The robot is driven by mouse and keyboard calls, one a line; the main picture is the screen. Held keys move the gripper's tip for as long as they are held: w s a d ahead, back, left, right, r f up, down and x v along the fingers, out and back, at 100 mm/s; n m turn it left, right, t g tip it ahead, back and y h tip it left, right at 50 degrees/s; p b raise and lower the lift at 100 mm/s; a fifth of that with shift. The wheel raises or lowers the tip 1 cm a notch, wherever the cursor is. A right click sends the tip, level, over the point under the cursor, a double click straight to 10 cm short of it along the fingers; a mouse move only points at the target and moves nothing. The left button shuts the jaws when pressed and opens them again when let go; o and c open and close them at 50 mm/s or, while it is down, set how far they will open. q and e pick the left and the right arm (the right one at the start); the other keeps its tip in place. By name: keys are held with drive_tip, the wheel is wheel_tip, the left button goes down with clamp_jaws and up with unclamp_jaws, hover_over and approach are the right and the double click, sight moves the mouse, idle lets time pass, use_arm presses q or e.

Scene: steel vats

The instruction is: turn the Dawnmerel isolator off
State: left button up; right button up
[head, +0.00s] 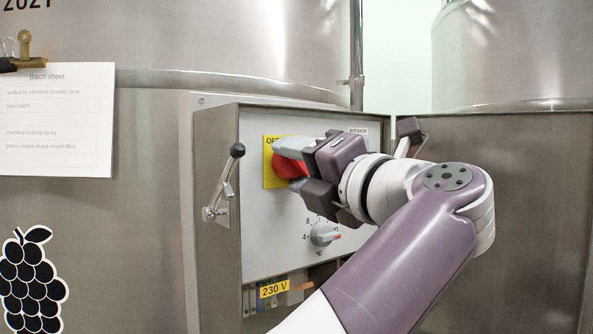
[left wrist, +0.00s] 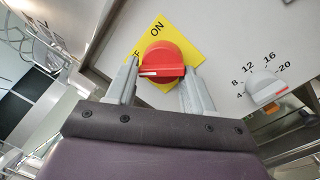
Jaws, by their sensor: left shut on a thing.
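The isolator's red rotary handle (head: 288,166) sits on a yellow plate (head: 268,180) on the grey panel. It also shows in the left wrist view (left wrist: 165,55), with a white mark pointing to picture left, towards partly hidden lettering ending in F. ON is printed at the plate's upper part there. In the head view, OFF is at the plate's top left. My left gripper (head: 292,162) is shut on the red handle, with one finger on each side (left wrist: 158,88). No Dawnmerel name is readable. My right gripper is not in view.
A grey numbered dial (head: 322,235) is below the isolator. A black-knobbed lever (head: 230,170) stands out from the box's left side. A 230 V label (head: 274,289) marks the open wiring below. A batch sheet (head: 55,120) hangs on the steel vat (head: 140,230).

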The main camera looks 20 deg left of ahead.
use_arm(q)
drive_tip(key=shift+w+d+f, duration=0.1)
drive_tip(key=shift+f, duration=0.1)
idle(0.3)
drive_tip(key=o, duration=1)
drive_tip(key=shift+w, duration=0.2)
drive_tip(key=v, duration=1.2)
drive_tip(key=shift+s+d, duration=0.2)
drive_tip(key=shift+d, duration=0.15)
